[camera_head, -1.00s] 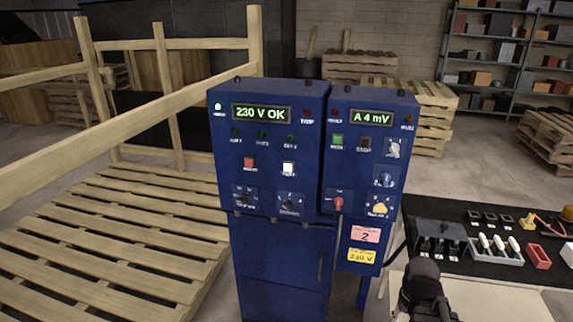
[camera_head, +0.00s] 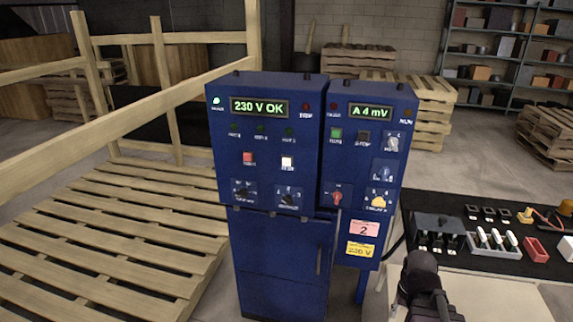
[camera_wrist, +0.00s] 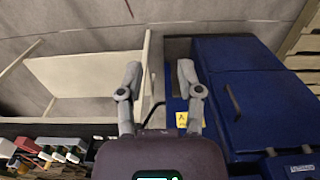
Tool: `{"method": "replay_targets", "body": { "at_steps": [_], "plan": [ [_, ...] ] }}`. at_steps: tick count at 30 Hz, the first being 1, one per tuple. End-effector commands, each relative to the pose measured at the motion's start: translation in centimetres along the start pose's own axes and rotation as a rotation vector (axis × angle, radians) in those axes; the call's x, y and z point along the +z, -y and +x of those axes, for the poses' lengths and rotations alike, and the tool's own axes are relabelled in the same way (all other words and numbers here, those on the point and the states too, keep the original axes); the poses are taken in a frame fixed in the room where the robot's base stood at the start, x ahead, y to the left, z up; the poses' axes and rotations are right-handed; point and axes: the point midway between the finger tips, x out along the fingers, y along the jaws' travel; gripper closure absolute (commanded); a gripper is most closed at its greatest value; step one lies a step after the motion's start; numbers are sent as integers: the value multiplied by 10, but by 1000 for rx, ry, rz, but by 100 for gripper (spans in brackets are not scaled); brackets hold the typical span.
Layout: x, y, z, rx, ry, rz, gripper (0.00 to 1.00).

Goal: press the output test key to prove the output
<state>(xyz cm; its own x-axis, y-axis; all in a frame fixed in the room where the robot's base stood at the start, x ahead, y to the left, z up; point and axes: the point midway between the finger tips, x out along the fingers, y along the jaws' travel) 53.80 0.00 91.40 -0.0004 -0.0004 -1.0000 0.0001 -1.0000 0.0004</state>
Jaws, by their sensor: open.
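A blue cabinet (camera_head: 268,140) stands in the middle of the head view, with a green display reading "230 V OK". A red key (camera_head: 248,158) and a white key (camera_head: 287,162) are on it. The blue box (camera_head: 365,130) on its right shows "A 4 mV" and has a green key (camera_head: 336,134) and a dark key (camera_head: 363,137). The key labels are too blurred to read, so I cannot tell which is the output test key. My gripper (camera_wrist: 158,78) is open and empty in the wrist view, away from the panel keys. In the head view my arm is low, right of the cabinet.
A dark-topped bench (camera_head: 485,210) at the right holds a row of switches and small parts. Wooden pallets (camera_head: 110,240) and rails fill the left. The floor behind the bench is open.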

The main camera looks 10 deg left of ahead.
Motion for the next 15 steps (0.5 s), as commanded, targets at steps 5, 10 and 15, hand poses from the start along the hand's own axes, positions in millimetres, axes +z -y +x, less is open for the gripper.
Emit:
{"method": "replay_targets", "body": {
  "at_steps": [5, 10, 15],
  "plan": [
    [0, 0, 0, 0, 0, 0, 100],
    [0, 0, 0, 0, 0, 0, 100],
    [0, 0, 0, 0, 0, 0, 100]
  ]
}}
